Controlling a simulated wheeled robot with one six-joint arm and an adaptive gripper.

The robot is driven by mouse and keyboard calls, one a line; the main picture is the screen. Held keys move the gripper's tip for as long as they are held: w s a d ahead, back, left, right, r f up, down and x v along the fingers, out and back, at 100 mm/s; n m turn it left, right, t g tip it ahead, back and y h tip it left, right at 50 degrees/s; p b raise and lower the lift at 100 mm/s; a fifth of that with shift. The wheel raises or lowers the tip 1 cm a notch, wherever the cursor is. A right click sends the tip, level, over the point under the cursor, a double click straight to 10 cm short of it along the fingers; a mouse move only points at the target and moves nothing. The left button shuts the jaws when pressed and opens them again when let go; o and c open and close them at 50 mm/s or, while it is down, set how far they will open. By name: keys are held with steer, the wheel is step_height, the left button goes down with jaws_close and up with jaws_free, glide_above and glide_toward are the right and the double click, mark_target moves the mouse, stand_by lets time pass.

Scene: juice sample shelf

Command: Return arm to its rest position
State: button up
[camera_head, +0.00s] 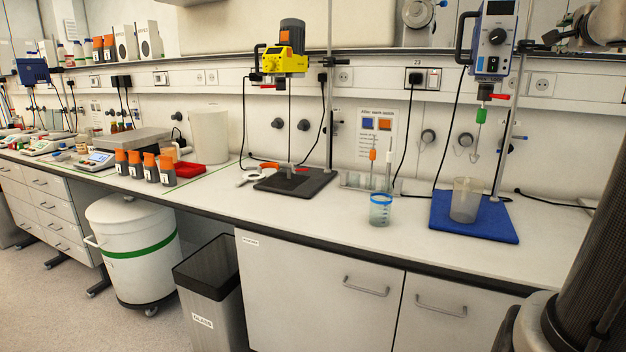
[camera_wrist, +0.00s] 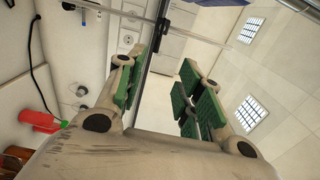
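My gripper (camera_wrist: 172,75) shows in the wrist view with its green-padded fingers apart and nothing between them. Past the fingers are a thin metal rod (camera_wrist: 150,60), a pale wall and ceiling-like panels. In the head view, a grey jointed part at the top right corner looks like part of my arm; its fingers cannot be made out there. My dark column stands at the right edge of the head view.
A blue overhead stirrer (camera_head: 491,45) on a stand rises above a clear beaker (camera_head: 465,200) on a blue base (camera_head: 445,222). A yellow stirrer (camera_head: 284,62) stands over a black base (camera_head: 312,188). A blue-rimmed beaker (camera_head: 380,213) stands between them. The worktop front (camera_head: 330,222) is clear.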

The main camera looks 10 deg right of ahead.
steer(key=s+a+f+n+g+y, duration=0.45)
steer(key=a+f+n, duration=0.35)
steer(key=f, duration=0.5)
steer(key=s+a+f+n+g+y, duration=0.3)
steer(key=s+a+f+n+y, duration=0.3)
steer(key=a+f, duration=0.55)
steer(key=s+a+f+n+g, duration=0.3)
steer(key=s+a+f+n, duration=0.5)
steer(key=s+n, duration=0.2)
steer(key=shift+a+h, duration=0.3)
steer(key=shift+h, duration=0.15)
